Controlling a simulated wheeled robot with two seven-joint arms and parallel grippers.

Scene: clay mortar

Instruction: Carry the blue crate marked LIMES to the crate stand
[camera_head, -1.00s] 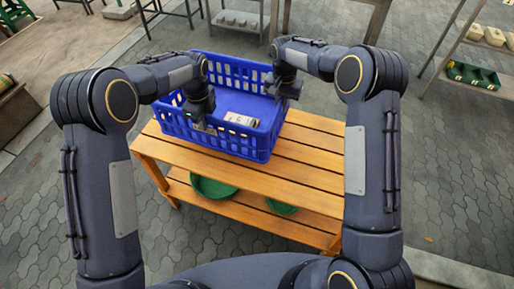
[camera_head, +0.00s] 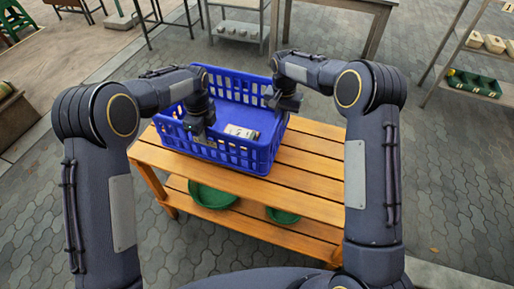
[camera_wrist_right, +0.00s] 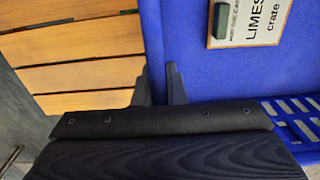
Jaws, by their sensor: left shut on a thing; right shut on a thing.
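The blue slatted crate (camera_head: 228,155) is over the slatted wooden table (camera_head: 310,160); whether it rests on the boards or hangs just above them is unclear. A white card (camera_head: 240,132) lies in it; the right wrist view shows its text, LIMES crate (camera_wrist_right: 255,22). My left gripper (camera_head: 202,137) is shut on the crate's left side. My right gripper (camera_head: 287,103) is shut on the right side; in the right wrist view its fingers (camera_wrist_right: 159,88) straddle the crate's wall (camera_wrist_right: 153,45). I cannot tell which furniture is the crate stand.
Green round bowls (camera_head: 212,196) sit on the table's lower shelf. A grey metal shelf (camera_head: 238,30) and a wooden table (camera_head: 355,5) stand behind. A rack with a green tray (camera_head: 474,84) is at the right. Paving is open to the right.

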